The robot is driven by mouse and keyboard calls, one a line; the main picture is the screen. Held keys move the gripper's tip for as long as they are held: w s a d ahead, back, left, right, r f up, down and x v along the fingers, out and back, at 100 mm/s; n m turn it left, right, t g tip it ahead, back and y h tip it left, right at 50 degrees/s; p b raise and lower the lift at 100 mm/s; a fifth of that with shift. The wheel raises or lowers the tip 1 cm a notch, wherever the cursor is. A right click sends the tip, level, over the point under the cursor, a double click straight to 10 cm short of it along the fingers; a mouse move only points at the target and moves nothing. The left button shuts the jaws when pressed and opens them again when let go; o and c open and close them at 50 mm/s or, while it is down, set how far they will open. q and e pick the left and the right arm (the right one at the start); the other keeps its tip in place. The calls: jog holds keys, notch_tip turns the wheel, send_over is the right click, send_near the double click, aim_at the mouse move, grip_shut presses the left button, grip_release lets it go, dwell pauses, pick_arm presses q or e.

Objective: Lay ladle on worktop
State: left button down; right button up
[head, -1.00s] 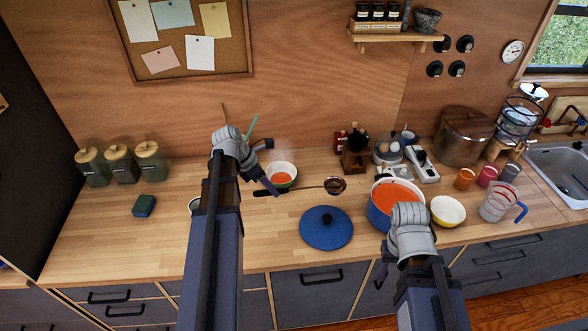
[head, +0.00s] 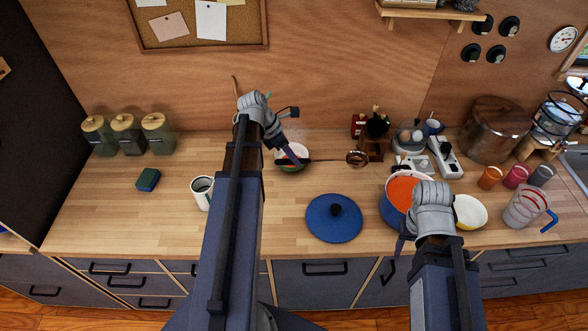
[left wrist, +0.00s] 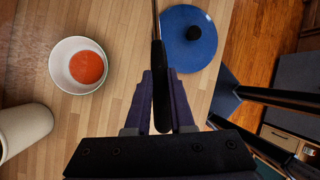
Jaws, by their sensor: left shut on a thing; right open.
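The ladle (head: 357,158) has a black handle and a round metal bowl. My left gripper (head: 297,162) is shut on its handle, and the bowl end points right. In the left wrist view the black handle (left wrist: 159,85) runs between the fingers and the ladle's bowl is out of frame. The ladle appears held above the worktop (head: 115,215), across the front of the soup bowl in the head view; its exact height I cannot tell. My right gripper (head: 402,245) is open beside the blue pot, its fingers mostly hidden by the wrist.
A white bowl of red soup (left wrist: 64,50) sits behind my left fingers. A blue lid (head: 332,225) lies right of centre, and a blue pot of orange soup (head: 402,189) stands beyond it. A mug (head: 201,192) and sponge (head: 148,180) are left. Worktop at the left front is clear.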

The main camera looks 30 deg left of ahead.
pick_arm(q)
jog(key=f, duration=0.1)
jog(key=f+b, duration=0.2)
jog(key=shift+w+f, duration=0.2)
jog(key=shift+w, duration=0.1)
jog(key=shift+s+f+b, duration=0.1)
jog(key=shift+f+b, duration=0.8)
jog(key=shift+b, duration=0.35)
jog(key=shift+f, duration=0.15)
notch_tip(320, 180, down, 6)
jog(key=b, duration=0.5)
jog(key=shift+r+b, duration=0.25)
jog(key=shift+b, duration=0.1)
jog(key=shift+f+b, duration=0.45)
jog(key=shift+b, duration=0.05)
jog(key=c, duration=0.7)
grip_release()
